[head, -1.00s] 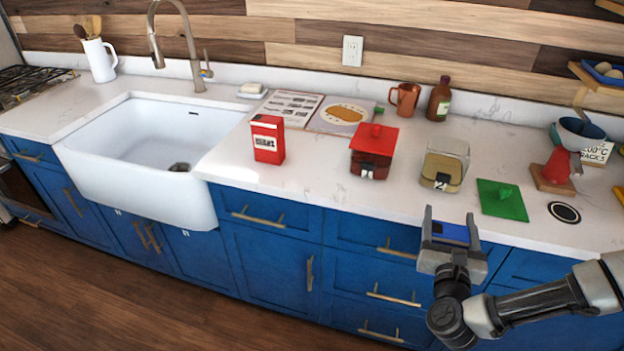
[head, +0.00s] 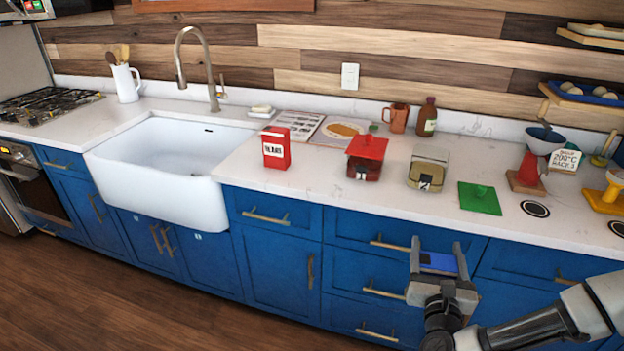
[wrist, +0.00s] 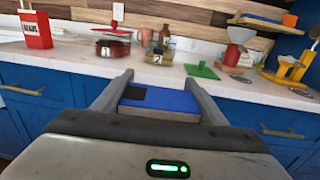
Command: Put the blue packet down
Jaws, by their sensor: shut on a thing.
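My gripper (head: 439,268) is shut on the blue packet (head: 438,261) in front of the drawers, below the counter's front edge in the head view. In the wrist view the blue packet (wrist: 160,102) lies between the two fingers of my gripper (wrist: 158,92). It has a dark patch at its left end. The white counter (head: 330,196) is behind and above the packet. I cannot see the packet touching anything but my gripper.
A red packet (head: 276,148), a red-lidded jar (head: 366,157), a glass jar (head: 427,169) and a green lid (head: 479,198) stand on the counter. The sink (head: 160,160) is at left. Bare counter lies in front of the jars.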

